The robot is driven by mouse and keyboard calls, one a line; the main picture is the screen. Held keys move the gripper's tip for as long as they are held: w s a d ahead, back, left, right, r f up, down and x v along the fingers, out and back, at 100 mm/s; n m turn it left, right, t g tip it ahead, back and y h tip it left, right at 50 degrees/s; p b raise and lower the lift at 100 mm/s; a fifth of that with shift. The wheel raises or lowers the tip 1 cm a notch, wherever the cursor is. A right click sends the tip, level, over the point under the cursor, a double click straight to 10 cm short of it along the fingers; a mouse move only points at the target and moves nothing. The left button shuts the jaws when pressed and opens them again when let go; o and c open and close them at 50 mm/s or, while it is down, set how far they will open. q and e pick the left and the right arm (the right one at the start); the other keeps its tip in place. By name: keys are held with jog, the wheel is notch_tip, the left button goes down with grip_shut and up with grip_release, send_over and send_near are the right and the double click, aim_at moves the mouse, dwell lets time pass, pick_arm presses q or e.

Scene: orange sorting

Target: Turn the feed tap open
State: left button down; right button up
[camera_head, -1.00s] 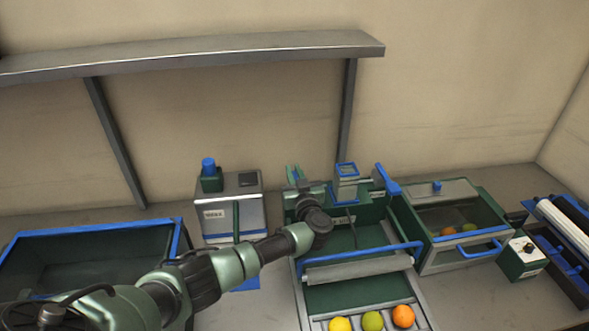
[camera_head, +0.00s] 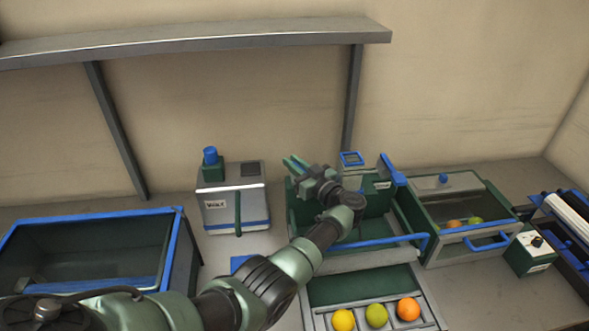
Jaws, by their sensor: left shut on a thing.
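My left gripper (camera_head: 296,163) is over the back left of the green feed machine (camera_head: 297,215), its green fingers pointing up and left. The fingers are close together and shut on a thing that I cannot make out. A blue lever (camera_head: 391,169) sticks up at the machine's back right corner, apart from the gripper. I cannot tell whether this lever is the feed tap. My left wrist and forearm hide part of the machine's middle. My right gripper is not in view.
A grey box with a blue knob (camera_head: 210,156) stands left of the machine. A blue-rimmed crate (camera_head: 182,240) is further left. A bin with a blue handle (camera_head: 488,243) stands right. A shelf (camera_head: 200,45) hangs above.

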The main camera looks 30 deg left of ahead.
pick_arm(q)
jog(key=shift+s+g, duration=0.1)
jog(key=shift+g, duration=0.2)
jog(key=c, duration=1.4)
grip_release()
jog(key=shift+r, duration=0.55)
notch_tip(320, 180, up, 19)
jog(key=b, duration=0.2)
